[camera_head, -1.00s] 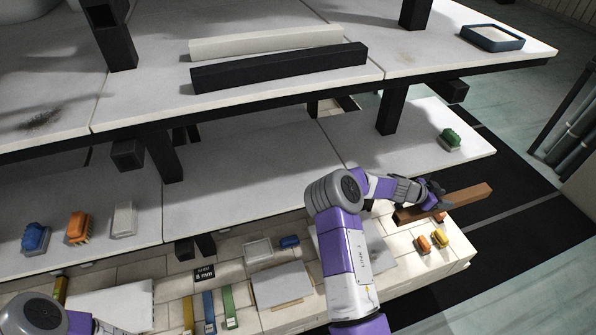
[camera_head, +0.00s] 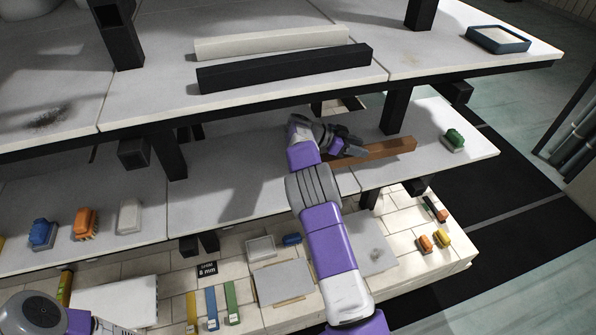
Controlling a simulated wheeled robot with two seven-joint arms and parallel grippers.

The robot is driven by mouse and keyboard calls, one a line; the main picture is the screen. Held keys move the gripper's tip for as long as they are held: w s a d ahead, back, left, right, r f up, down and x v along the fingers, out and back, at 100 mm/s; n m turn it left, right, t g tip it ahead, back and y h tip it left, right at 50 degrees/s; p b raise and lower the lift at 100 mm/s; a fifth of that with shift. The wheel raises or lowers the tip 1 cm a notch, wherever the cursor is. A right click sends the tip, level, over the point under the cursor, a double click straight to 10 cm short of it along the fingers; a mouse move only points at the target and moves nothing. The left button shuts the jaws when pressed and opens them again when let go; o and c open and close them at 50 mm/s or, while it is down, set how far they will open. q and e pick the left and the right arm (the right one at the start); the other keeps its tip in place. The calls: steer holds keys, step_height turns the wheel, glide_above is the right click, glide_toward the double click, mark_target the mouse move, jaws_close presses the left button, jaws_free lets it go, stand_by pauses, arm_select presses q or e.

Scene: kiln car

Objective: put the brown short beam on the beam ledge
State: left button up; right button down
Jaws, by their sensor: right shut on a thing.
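The brown short beam (camera_head: 385,152) is a plain brown bar, lying roughly level and slanting up to the right. My right gripper (camera_head: 350,147) is shut on it near its left part, which the gripper and arm partly cover. The beam is over the middle shelf (camera_head: 240,175), left of a green brush; I cannot tell whether it touches the shelf. No label marks the beam ledge, and I cannot tell which surface it is. My left arm shows only at the bottom left corner, with its gripper out of view.
A white beam (camera_head: 270,41) and a black beam (camera_head: 285,68) lie on the top shelf. A dark post (camera_head: 396,112) stands close by the brown beam. A green brush (camera_head: 454,139) sits at the shelf's right end. Coloured brushes stand at the left.

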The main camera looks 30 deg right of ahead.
steer(key=v, duration=0.5)
steer(key=a+f+v, duration=0.1)
steer(key=v, duration=0.4)
steer(key=f+v, duration=0.1)
steer(key=v, duration=0.4)
steer(key=shift+s+a, duration=0.3)
steer(key=shift+a, duration=0.2)
steer(key=shift+a+f, duration=0.15)
steer(key=shift+a, duration=0.2)
step_height(320, 180, down, 10)
steer(key=shift+r+p, duration=0.25)
steer(key=shift+p, duration=0.75)
steer(key=c, duration=0.5)
jaws_free()
steer(key=shift+f, duration=0.1)
arm_select(q)
steer(key=shift+v, duration=1.05)
steer(key=shift+d, duration=0.15)
arm_select(e)
steer(key=shift+a, duration=0.1)
